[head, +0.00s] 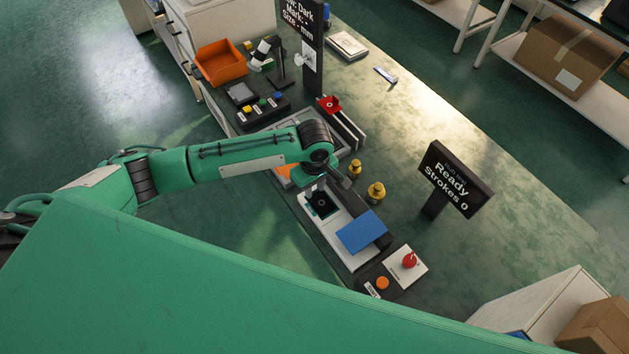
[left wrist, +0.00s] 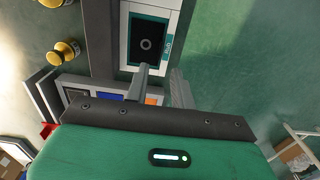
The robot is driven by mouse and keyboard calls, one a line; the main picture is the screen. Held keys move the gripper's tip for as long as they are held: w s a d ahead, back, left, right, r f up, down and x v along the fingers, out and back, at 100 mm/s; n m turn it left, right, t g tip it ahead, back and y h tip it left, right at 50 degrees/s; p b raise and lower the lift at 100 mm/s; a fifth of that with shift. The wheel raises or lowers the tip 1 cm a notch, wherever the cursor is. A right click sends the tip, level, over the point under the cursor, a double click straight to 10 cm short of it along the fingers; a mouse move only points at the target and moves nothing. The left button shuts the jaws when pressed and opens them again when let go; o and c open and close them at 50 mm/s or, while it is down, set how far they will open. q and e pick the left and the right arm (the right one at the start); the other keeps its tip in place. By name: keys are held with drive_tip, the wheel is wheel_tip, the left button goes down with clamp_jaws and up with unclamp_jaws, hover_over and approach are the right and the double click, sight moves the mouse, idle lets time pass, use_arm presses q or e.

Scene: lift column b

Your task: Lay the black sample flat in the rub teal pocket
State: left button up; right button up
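The black sample (left wrist: 147,45), a dark square with a grey ring on it, lies in the teal pocket (left wrist: 136,68) on the white fixture. It looks flat, with a teal border showing around it. In the head view the sample (head: 321,203) shows just below my left gripper (head: 316,188). In the left wrist view the two fingers of the gripper (left wrist: 160,73) stand apart with nothing between them, beside the near edge of the pocket. The fingers look clear of the sample. My right gripper is not in view.
A blue block (head: 361,232) sits on the fixture in front of the pocket. Brass weights (head: 376,191) stand to the right. A "Ready, Strokes 0" display (head: 455,180) stands farther right. An orange bin (head: 220,62) is at the back.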

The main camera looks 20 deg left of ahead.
use_arm(q)
drive_tip(key=shift+r+b, duration=0.3)
drive_tip(key=shift+r, duration=1.7)
